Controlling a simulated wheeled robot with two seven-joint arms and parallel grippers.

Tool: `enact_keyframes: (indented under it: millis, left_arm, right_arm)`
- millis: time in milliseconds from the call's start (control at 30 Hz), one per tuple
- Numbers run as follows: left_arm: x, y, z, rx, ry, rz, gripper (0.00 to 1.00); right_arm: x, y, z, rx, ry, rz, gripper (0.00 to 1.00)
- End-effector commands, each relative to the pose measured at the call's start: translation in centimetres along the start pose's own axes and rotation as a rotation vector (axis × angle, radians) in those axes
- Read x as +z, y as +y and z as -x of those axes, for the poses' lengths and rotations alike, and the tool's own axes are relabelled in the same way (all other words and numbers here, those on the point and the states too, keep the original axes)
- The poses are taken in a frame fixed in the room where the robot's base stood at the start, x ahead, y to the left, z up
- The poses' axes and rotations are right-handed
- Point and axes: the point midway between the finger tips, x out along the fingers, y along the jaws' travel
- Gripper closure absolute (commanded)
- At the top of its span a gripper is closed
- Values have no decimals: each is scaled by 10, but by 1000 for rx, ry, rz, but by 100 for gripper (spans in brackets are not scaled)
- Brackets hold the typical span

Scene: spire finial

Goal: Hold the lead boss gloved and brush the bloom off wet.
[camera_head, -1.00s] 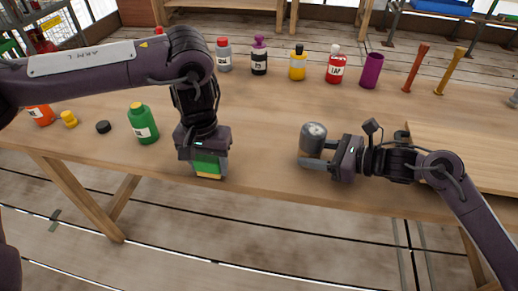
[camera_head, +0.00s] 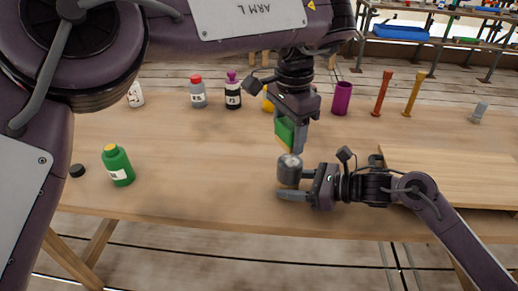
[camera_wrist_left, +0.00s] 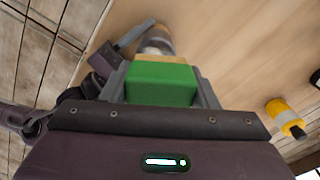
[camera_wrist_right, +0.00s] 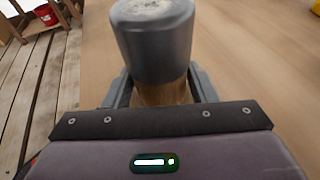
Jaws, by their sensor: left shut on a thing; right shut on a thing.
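The lead boss (camera_head: 289,170) is a grey cylinder with a pale, mottled top. My right gripper (camera_head: 294,184) is shut on its lower part, and the boss stands upright in the right wrist view (camera_wrist_right: 155,40). My left gripper (camera_head: 288,138) is shut on a green block with a tan lower edge, seemingly the brush (camera_wrist_left: 160,82). In the head view the brush (camera_head: 285,131) is just above the boss. Whether the two touch cannot be told. In the left wrist view the boss (camera_wrist_left: 156,42) shows beyond the brush, partly hidden.
A green bottle (camera_head: 117,166) and a black cap (camera_head: 77,171) are on the table at left. Several bottles stand at the back, with a purple cup (camera_head: 341,98). A wooden board (camera_head: 450,175) lies at right. The table front is clear.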

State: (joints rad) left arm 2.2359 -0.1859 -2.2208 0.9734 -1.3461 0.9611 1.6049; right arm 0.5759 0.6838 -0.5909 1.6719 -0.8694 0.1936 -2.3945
Motion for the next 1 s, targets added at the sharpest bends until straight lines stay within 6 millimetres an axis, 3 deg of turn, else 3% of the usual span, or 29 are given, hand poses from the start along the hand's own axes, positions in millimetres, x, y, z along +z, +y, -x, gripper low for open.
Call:
enact_keyframes:
  millis: [167, 633, 1000]
  left_arm:
    - [-7, 4, 4, 0, -1, -38, 64]
    - [-7, 5, -29, 3, -2, -38, 64]
    - [-7, 5, -32, 1, -1, -37, 64]
  right_arm:
    - [-1, 0, 0, 0, 3, -2, 61]
    - [-1, 0, 0, 0, 2, -1, 61]
    - [-1, 0, 0, 0, 2, -1, 61]
